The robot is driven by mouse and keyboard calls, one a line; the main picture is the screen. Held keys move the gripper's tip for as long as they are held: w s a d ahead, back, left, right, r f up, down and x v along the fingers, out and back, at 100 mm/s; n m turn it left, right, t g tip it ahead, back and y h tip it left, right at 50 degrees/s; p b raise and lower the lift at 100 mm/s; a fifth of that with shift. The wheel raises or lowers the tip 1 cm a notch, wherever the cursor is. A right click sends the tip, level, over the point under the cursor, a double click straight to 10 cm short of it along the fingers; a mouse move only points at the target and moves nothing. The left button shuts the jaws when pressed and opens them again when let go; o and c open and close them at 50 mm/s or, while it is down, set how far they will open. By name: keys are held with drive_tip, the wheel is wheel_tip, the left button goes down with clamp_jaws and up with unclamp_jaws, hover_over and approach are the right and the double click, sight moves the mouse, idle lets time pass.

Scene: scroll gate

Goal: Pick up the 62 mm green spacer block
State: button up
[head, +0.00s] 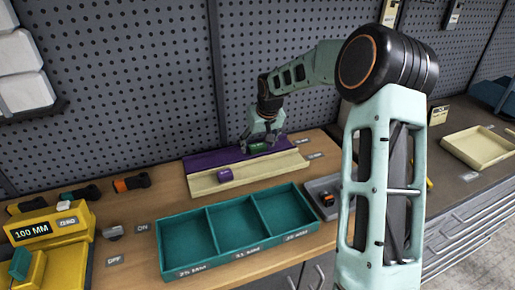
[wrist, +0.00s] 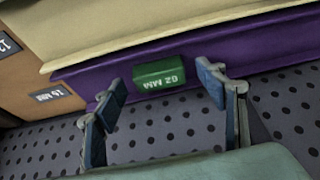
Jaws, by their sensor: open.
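The green spacer block (wrist: 159,74) is marked 62 MM and lies on the purple strip (wrist: 225,45) in the wrist view. In the head view the green block (head: 259,148) shows just under my gripper (head: 262,138), on the purple strip against the pegboard. In the wrist view my gripper (wrist: 163,90) is open, with one blue-padded finger to each side of the block and clear gaps between. I cannot tell how far above the block the fingertips are.
A teal three-compartment tray (head: 205,215) stands nearer. The pegboard (head: 130,80) rises close behind the purple strip. A yellow 100 MM device (head: 55,228) stands at left, a grey tray (head: 315,187) at right.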

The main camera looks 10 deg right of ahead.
drive_tip(key=shift+w+f, duration=0.1)
drive_tip(key=shift+f, duration=0.15)
drive_tip(key=shift+c, duration=0.6)
drive_tip(key=c, duration=1.2)
drive_tip(key=shift+r, duration=0.1)
